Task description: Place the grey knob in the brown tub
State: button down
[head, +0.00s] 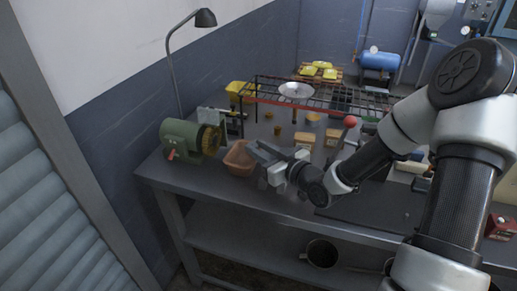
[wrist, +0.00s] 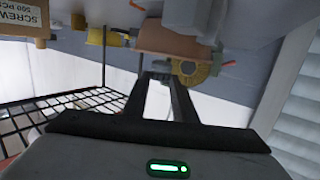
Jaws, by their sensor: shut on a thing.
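The brown tub (head: 238,163) stands near the front left of the workbench, beside the green machine. It also shows in the upside-down wrist view (wrist: 172,38), behind the fingertips. My gripper (head: 259,153) reaches in from the right, with its fingers close to the tub's right side. In the wrist view, my gripper (wrist: 160,78) is shut on the grey knob (wrist: 160,67) at the fingertips. In the head view the knob is hard to make out. I cannot tell how high the fingertips are above the tub's rim.
A green machine (head: 186,139) with a yellow ring stands left of the tub. A red and black wire rack (head: 330,97) runs behind, with a pale dish (head: 295,90) on it. Small boxes (head: 304,140) stand right of the tub. A lamp (head: 203,18) rises behind.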

jog(key=shift+f+b, duration=0.35)
jog(key=shift+f, duration=0.15)
jog(key=c, duration=1.4)
grip_release()
jog(key=shift+c, duration=0.2)
jog(key=shift+r, duration=0.1)
jog(key=shift+r+p, duration=0.25)
jog(key=shift+p, duration=0.1)
jog(key=p+v, duration=0.1)
jog(key=v, duration=1.1)
jog(key=shift+r, duration=0.2)
